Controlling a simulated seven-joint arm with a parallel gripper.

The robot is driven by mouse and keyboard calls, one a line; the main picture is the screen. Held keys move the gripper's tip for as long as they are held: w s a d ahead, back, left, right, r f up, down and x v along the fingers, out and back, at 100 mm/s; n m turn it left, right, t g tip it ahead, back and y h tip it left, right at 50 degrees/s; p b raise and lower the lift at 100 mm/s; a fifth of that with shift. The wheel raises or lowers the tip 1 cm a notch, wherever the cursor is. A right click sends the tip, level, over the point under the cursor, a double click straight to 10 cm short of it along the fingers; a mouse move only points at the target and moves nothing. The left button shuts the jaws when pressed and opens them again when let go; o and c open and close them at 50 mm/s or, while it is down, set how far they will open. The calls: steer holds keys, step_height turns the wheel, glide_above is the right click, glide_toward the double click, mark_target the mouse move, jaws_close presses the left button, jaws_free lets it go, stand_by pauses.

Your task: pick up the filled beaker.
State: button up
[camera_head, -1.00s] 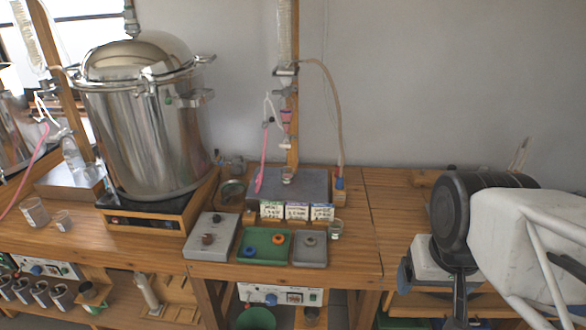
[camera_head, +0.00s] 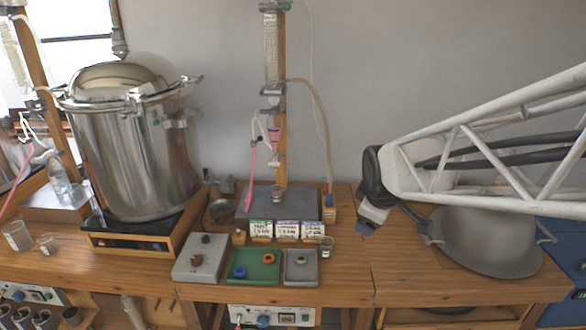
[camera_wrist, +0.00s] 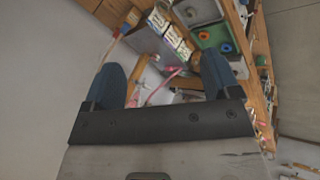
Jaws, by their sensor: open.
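A small glass beaker (camera_head: 326,246) stands on the bench at the right end of the labelled boxes. Another small beaker (camera_head: 277,192) stands on the grey platform (camera_head: 300,205) below the glass column. Two more glass beakers, a larger one (camera_head: 17,235) and a smaller one (camera_head: 47,244), stand at the far left. The liquid level in each is too small to tell.
Labelled boxes (camera_head: 286,230) line the platform's front. A green tray (camera_head: 257,266) and a grey tray (camera_head: 301,268) lie before them. A large steel pot (camera_head: 132,150) stands at left. A grey rounded pan-like object (camera_head: 485,242) lies at right. The bench before my gripper is clear.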

steer(key=w+a+f+n+t, duration=0.1)
steer(key=w+a+f+n, duration=0.1)
steer(key=w+n, duration=0.35)
steer(key=w+a+f+n+t, duration=0.1)
steer(key=w+a+f+n, duration=0.15)
steer(key=w, duration=0.55)
steer(key=w+a+f+n+t+y, duration=0.1)
steer(key=w+a+f+n, duration=0.4)
steer(key=w+f+n, duration=0.1)
steer(key=w+a+f+n+t+y, duration=0.2)
steer(key=w+a+f+n, duration=0.4)
steer(key=w+f+n, duration=0.1)
steer(key=w+a+f+n+t+y, duration=0.1)
steer(key=w+a+f+n+y, duration=0.1)
steer(key=w+a+f+n, duration=0.4)
steer(key=shift+w+f+n+t, duration=0.15)
steer(key=shift+w+f+n, duration=0.25)
steer(key=shift+w, duration=0.2)
steer(key=shift+w+f+n+t, duration=0.15)
steer(key=shift+w+f+n, duration=0.1)
steer(key=shift+w+n, duration=0.3)
steer(key=shift+w, duration=0.15)
glide_toward(275, 189)
steer(key=shift+w+a+f, duration=0.25)
steer(key=shift+w+f, duration=0.4)
steer(key=shift+f, duration=0.1)
steer(key=shift+w+a+f, duration=0.2)
steer(key=shift+w+f, duration=0.45)
steer(key=shift+f, duration=0.15)
steer(key=shift+w, duration=0.15)
